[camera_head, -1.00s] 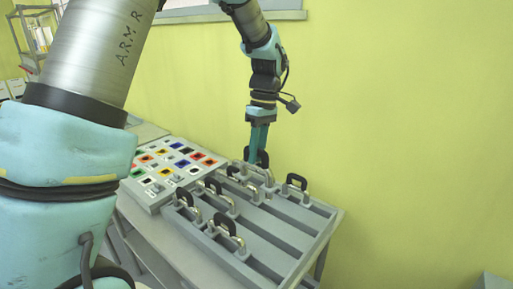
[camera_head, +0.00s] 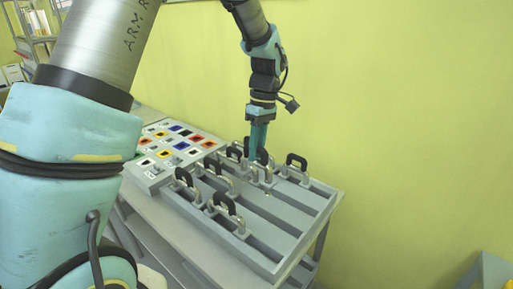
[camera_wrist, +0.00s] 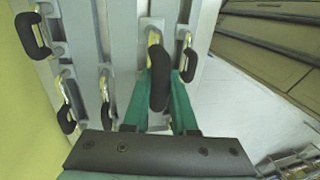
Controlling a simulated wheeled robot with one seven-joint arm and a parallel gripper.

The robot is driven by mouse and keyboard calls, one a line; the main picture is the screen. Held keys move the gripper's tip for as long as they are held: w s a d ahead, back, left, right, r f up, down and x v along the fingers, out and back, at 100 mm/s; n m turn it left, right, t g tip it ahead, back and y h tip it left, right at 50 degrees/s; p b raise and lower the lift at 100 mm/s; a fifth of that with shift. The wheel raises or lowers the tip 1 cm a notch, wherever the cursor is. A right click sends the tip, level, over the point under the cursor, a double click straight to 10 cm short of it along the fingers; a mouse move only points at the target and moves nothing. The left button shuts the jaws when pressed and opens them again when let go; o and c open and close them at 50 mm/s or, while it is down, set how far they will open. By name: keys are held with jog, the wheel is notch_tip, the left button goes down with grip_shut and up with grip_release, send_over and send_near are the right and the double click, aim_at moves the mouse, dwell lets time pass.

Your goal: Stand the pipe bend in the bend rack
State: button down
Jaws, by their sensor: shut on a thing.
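My gripper (camera_head: 259,146) points down over the far part of the grey bend rack (camera_head: 290,268). Its teal fingers are shut on a pipe bend with a black curved middle and shiny metal ends. In the wrist view, the held pipe bend (camera_wrist: 160,88) is between the fingers (camera_wrist: 159,103), with a metal end over a grey part of the rack. I cannot tell whether it is fully seated. Other similar bends stand in the rack, including a front one (camera_head: 226,207) and a right one (camera_head: 296,162); its far ends are partly hidden by the gripper.
A pale board with coloured squares (camera_head: 172,150) lies left of the rack. A yellow-green wall (camera_head: 420,120) stands behind and to the right. Neighbouring bends stand close around the gripper. The rack's front right channels look empty.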

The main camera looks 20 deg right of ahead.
aim_at(257, 159)
notch_tip(257, 159, down, 12)
jog(key=b, duration=0.8)
dwell(0.9)
jog(key=shift+f, duration=0.35)
dwell(0.9)
jog(key=c, duration=0.6)
grip_release()
jog(key=shift+c, duration=0.2)
jog(key=shift+r+p, duration=3.35)
jog(key=shift+r, duration=1.2)
